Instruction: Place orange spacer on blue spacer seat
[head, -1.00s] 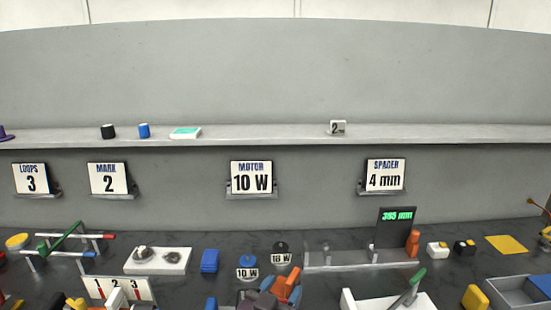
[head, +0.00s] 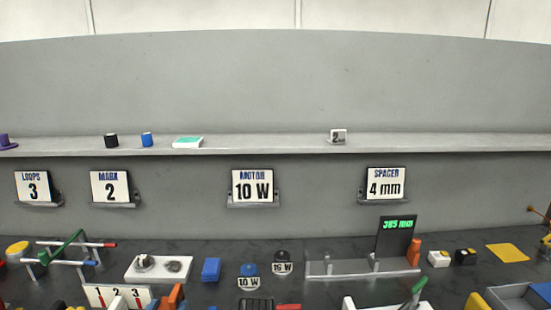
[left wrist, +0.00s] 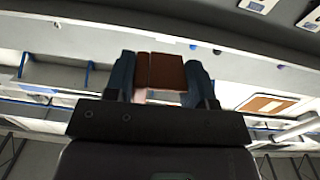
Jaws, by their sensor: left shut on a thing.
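My left gripper (left wrist: 160,76) is shut on an orange-brown block, the orange spacer (left wrist: 160,70), seen between its two dark blue fingers in the left wrist view. In the head view an orange piece (head: 176,293) shows at the bottom edge, left of centre, seemingly the held spacer. Most of the gripper there is cut off by the frame. A blue block (head: 211,269) lies on the dark table right of the white plate. I cannot tell whether it is the blue spacer seat. My right gripper is not in view.
A 1-2-3 marker board (head: 118,296) stands front left, near the orange piece. A white plate (head: 158,269) with round metal parts lies behind. A grey measuring rail (head: 350,270) with a 385 mm display (head: 396,236) is to the right. A sign reads SPACER 4 mm (head: 386,183).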

